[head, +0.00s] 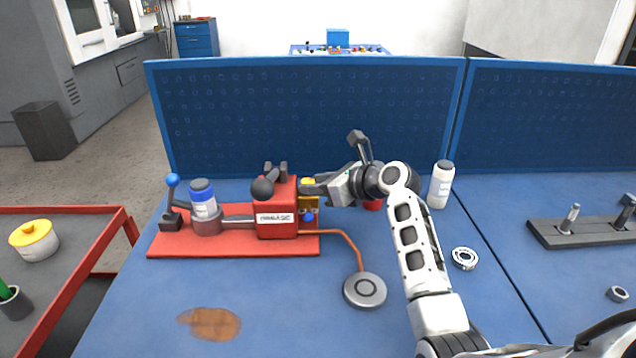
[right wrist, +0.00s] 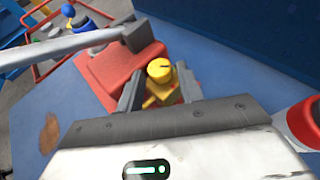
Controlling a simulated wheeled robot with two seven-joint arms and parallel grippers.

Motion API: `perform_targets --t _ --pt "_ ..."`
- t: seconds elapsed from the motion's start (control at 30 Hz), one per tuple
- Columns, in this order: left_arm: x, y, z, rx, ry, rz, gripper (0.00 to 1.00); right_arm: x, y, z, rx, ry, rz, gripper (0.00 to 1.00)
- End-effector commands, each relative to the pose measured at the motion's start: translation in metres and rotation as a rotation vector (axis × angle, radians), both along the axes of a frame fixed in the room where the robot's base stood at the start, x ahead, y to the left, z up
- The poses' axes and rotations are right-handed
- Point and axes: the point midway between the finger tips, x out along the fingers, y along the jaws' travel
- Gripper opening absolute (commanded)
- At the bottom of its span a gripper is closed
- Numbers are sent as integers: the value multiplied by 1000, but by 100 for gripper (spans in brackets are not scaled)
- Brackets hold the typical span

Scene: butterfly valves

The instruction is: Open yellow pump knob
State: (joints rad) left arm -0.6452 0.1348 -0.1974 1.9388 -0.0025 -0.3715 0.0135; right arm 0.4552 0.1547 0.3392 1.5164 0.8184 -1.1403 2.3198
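The yellow knob (head: 308,182) is on the right side of the red pump block (head: 277,220), partly hidden by my right gripper (head: 312,187). In the right wrist view the round yellow knob (right wrist: 160,69) shows with a dark slot line, above more yellow parts. My right gripper (right wrist: 159,92) is open, with one finger on each side of the knob. Gaps show between the fingers and the knob, so no grip is seen. My left gripper is in neither view.
A copper pipe leads to a round grey disc (head: 365,290). A white bottle (head: 441,185) stands right. A blue pegboard (head: 300,110) closes the back.

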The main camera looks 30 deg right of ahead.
Motion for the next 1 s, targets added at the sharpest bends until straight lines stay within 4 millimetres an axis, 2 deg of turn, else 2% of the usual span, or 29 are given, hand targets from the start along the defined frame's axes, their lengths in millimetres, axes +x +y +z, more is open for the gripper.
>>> perform_targets --t 0.17,0.27,0.3,0.67,1.0 --pt "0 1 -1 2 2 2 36 0 0 0 0 -1 0 37" --pt "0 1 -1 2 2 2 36 0 0 0 0 -1 0 9" --pt "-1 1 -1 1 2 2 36 0 0 0 0 -1 0 4" --pt "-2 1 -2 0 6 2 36 1 -2 1 3 -1 47 5" --pt "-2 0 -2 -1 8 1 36 5 -8 2 3 -1 279 5"
